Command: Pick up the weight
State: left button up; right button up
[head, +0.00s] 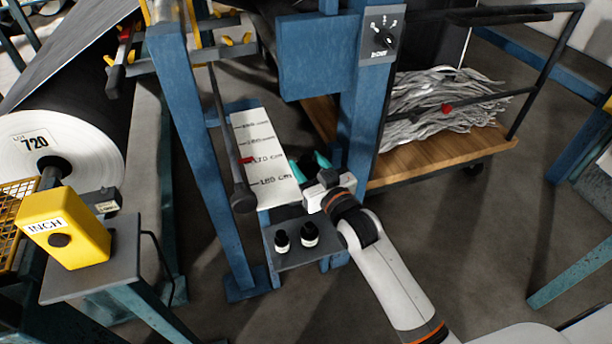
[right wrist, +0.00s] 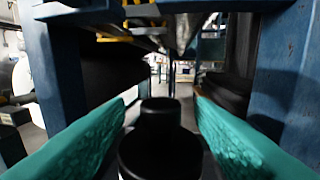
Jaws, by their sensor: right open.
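Two small black weights with white labels stand on a grey shelf (head: 290,259) in the head view, a left one (head: 282,241) and a right one (head: 310,235). My right gripper (head: 306,163) is open, with teal fingers, just beyond these two weights. In the right wrist view a black knobbed weight (right wrist: 160,150) stands low in the middle, between the spread fingers, with a gap on each side. I cannot tell which weight this is; the gripper body may hide one in the head view. My left gripper is out of view.
A blue frame post (head: 360,110) rises close behind my right gripper. A white marked scale strip (head: 262,160) and a dark rod (head: 228,135) are to its left. A yellow box (head: 65,228) and a large roll (head: 70,150) stand further left. A wooden cart (head: 435,158) holds grey strips.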

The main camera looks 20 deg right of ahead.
jog(key=shift+w+a, duration=0.15)
jog(key=shift+w, duration=0.65)
grip_shut()
dwell(0.7)
jog(key=shift+r, duration=0.25)
